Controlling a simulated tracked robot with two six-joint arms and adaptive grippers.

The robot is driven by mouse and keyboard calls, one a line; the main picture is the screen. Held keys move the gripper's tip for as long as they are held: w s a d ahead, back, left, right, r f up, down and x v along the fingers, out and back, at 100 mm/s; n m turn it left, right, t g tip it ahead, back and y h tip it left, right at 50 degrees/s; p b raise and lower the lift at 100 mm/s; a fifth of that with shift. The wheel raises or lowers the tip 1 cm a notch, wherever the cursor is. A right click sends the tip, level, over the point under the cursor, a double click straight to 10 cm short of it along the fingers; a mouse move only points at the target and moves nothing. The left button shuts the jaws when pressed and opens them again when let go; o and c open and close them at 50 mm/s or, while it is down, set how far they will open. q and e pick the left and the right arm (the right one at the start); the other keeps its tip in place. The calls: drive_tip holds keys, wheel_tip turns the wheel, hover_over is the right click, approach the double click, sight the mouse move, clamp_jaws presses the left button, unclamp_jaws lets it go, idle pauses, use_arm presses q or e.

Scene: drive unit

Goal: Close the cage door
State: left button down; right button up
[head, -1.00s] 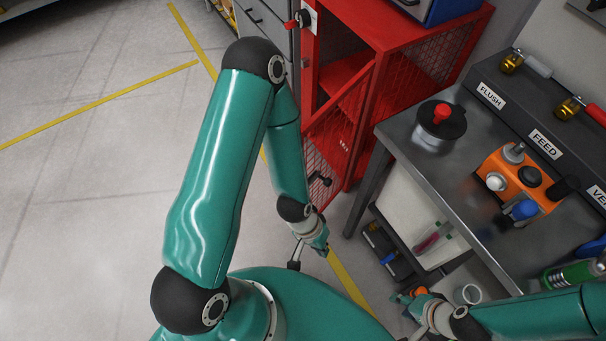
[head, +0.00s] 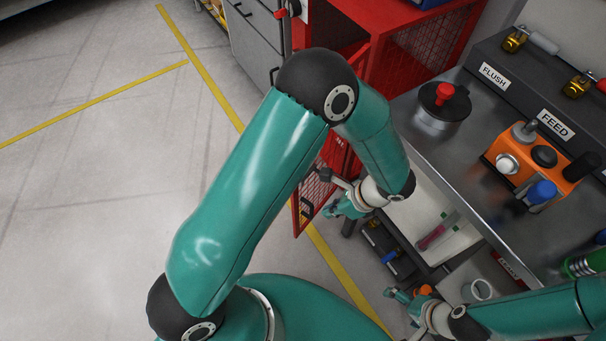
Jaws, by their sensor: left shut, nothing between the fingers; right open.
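The red cage (head: 384,28) stands at the top centre, its front open. Its red mesh door (head: 298,222) stands swung out from the cage toward me, with a dark handle (head: 307,207) near its free edge. My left arm hides much of the door and the hinge side. My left gripper (head: 332,211) is shut and empty, close to the right of the door's free edge; I cannot tell whether it touches. My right gripper (head: 393,295) is open and empty at the lower right, below the bench.
Grey drawers (head: 256,40) stand left of the cage. The floor at left is clear, with yellow lines.

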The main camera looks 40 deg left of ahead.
use_arm(q)
drive_tip(key=w+a+r+m+t+y, duration=0.1)
drive_tip(key=w+r+m+t+y, duration=0.15)
drive_tip(key=w+r, duration=0.3)
drive_tip(key=a+f+y, duration=0.1)
drive_tip(key=a+f, duration=0.6)
drive_tip(key=a, duration=0.4)
drive_tip(key=shift+w+a+p, duration=0.15)
drive_tip(key=shift+w+p, duration=0.25)
drive_tip(key=shift+w, duration=0.05)
